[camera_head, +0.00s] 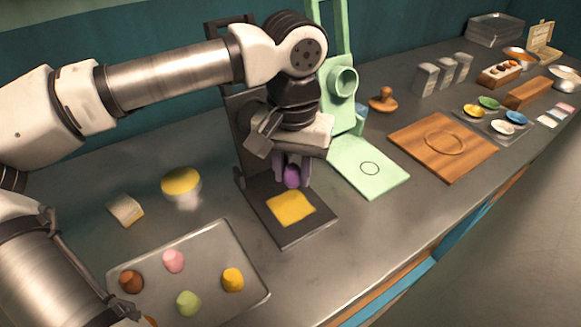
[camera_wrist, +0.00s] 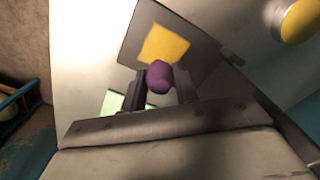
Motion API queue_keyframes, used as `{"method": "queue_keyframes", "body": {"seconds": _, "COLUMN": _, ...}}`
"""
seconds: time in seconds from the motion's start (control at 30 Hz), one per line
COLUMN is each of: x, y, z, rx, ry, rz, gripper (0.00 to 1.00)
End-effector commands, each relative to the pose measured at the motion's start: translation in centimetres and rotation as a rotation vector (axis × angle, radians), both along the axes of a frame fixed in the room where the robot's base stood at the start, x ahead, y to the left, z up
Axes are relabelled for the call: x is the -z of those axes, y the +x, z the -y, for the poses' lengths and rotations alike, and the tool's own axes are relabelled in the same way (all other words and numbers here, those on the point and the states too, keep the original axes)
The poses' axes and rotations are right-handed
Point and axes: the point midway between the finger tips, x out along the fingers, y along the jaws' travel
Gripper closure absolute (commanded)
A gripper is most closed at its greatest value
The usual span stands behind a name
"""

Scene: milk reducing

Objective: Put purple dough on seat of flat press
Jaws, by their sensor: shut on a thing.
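The purple dough (camera_head: 292,177) is a small rounded lump held between the fingers of my gripper (camera_head: 292,172). It also shows between the fingertips in the wrist view (camera_wrist: 160,77). My gripper is shut on it and points down over the back part of the dark flat press (camera_head: 284,232). A yellow square (camera_head: 291,208) lies on the press plate, in front of the dough in the head view. The dough appears to be above the plate; whether it touches cannot be told. The press's dark upright part (camera_head: 245,125) stands behind, partly hidden by my arm.
A metal tray (camera_head: 217,240) with several coloured dough lumps is at the front left. A bowl with yellow content (camera_head: 181,183) and a pale block (camera_head: 125,210) stand left of the press. A green press (camera_head: 368,166) and a wooden board (camera_head: 442,144) are to the right.

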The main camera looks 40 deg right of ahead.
Motion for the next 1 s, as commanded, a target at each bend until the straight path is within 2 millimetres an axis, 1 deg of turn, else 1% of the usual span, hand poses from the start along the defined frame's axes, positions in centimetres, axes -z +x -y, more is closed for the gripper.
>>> {"method": "queue_keyframes", "body": {"seconds": 0.27, "x": 2.2, "y": 0.0, "z": -0.1, "rx": -0.001, "ry": 0.002, "rz": 0.001, "gripper": 0.92}}
{"method": "queue_keyframes", "body": {"seconds": 0.6, "x": 5.5, "y": 0.0, "z": 0.0, "rx": -0.001, "ry": 0.000, "rz": 0.000, "gripper": 0.92}}
{"method": "queue_keyframes", "body": {"seconds": 0.8, "x": 6.4, "y": 0.1, "z": 0.0, "rx": -0.002, "ry": 0.000, "rz": 0.000, "gripper": 0.92}}
{"method": "queue_keyframes", "body": {"seconds": 1.0, "x": 6.3, "y": 0.1, "z": 0.0, "rx": -0.002, "ry": 0.001, "rz": 0.001, "gripper": 0.92}}
